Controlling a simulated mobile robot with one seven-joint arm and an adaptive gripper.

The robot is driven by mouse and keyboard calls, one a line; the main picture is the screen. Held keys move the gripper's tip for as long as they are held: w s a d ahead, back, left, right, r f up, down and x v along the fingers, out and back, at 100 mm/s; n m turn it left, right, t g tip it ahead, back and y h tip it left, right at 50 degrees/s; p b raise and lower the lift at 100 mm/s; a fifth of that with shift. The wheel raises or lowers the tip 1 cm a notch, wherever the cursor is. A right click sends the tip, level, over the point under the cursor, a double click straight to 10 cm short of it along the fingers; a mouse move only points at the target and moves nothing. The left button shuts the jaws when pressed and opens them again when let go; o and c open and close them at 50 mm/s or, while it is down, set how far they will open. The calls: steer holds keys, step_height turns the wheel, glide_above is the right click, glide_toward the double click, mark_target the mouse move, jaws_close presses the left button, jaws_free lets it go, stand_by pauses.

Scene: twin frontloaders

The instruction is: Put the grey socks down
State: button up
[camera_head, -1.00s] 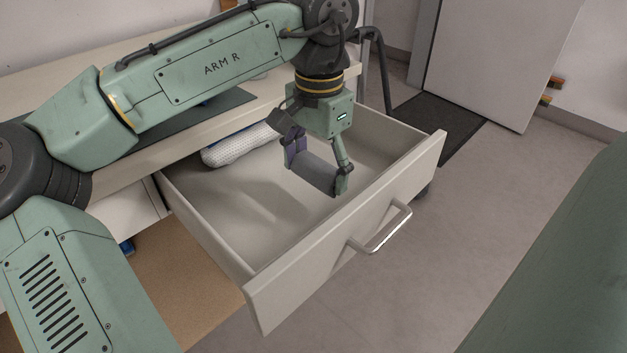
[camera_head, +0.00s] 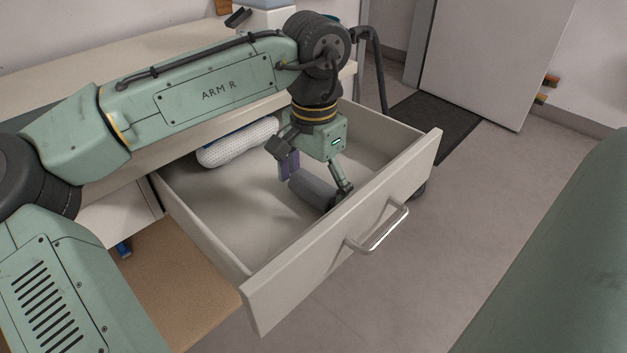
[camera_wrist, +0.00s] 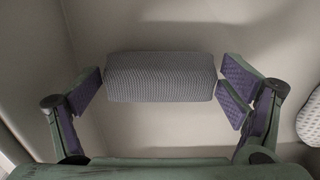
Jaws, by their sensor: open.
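The grey socks (camera_head: 313,189) are a ribbed grey roll lying in the open drawer (camera_head: 222,215), near its front wall. In the wrist view the socks (camera_wrist: 161,77) lie on the pale drawer floor between the purple finger pads. My gripper (camera_head: 316,183) is open and low in the drawer, around the socks. In the wrist view my gripper (camera_wrist: 164,95) has its left pad close to the roll's left end and its right pad at or very near the right end. I cannot tell whether either pad touches.
A white dotted roll (camera_head: 238,143) lies at the back left of the drawer, and its edge shows at the right in the wrist view (camera_wrist: 310,118). The drawer's front wall with its metal handle (camera_head: 378,228) stands close to my gripper. The drawer's left part is clear.

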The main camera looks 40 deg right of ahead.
mark_target(314, 179)
stand_by(0.3)
step_height(314, 179, up, 12)
steer(key=shift+r+p, duration=0.15)
steer(key=shift+p, duration=0.3)
steer(key=shift+d, duration=0.1)
